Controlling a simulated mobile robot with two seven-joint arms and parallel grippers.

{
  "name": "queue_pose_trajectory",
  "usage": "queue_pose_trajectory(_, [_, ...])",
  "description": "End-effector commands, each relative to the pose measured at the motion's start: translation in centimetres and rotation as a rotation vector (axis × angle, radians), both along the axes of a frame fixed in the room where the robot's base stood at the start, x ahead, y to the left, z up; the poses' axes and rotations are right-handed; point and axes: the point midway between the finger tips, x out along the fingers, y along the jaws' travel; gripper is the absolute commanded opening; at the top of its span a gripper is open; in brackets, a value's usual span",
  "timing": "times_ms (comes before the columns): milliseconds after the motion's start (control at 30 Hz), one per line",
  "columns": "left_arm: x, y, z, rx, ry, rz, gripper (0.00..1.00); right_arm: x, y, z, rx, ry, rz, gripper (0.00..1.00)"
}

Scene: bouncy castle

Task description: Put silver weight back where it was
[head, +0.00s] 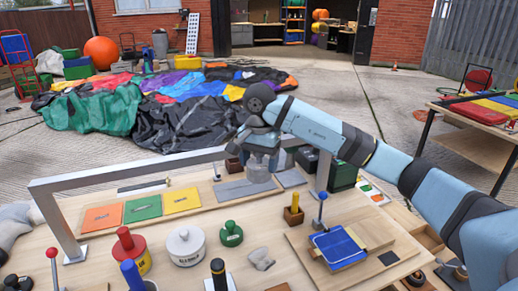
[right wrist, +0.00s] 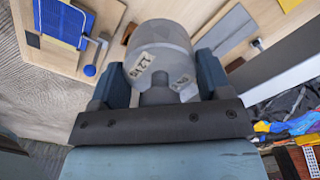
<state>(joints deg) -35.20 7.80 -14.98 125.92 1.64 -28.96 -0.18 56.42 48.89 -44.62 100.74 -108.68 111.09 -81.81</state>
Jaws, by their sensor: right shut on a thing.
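My right gripper (head: 262,150) reaches in from the right in the head view, over the far side of the wooden table. It is shut on the silver weight (head: 258,172), a grey cylinder with a knob. In the right wrist view, the silver weight (right wrist: 163,48) shows pale labels and sits between the two fingers (right wrist: 158,84). Grey flat plates (head: 236,190) lie below and beside it on the table. I cannot tell whether the weight touches them.
A metal bar frame (head: 130,175) spans the table near the gripper. A red weight (head: 131,252), a white weight (head: 186,246) and a green weight (head: 231,234) stand nearer. Orange, green and yellow plates (head: 142,207) lie left. A blue-topped board (head: 338,248) is at right.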

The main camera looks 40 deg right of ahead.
Motion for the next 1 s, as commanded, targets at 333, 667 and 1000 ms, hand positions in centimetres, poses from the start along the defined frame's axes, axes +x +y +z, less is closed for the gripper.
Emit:
queue_pose_trajectory(333, [0.1, -0.2, -0.5, -0.012, -0.008, -0.002, 0.43, 0.0, 0.1, -8.0, 0.002, 0.000, 0.000, 0.00])
queue_pose_trajectory(667, [0.2, -0.3, -0.2, -0.026, -0.025, -0.004, 0.43, 0.0, 0.1, -14.4, 0.002, -0.003, 0.000, 0.00])
queue_pose_trajectory(1000, [0.1, -0.3, -0.4, -0.028, -0.025, -0.006, 0.43, 0.0, 0.0, -16.5, 0.001, -0.004, 0.000, 0.00])
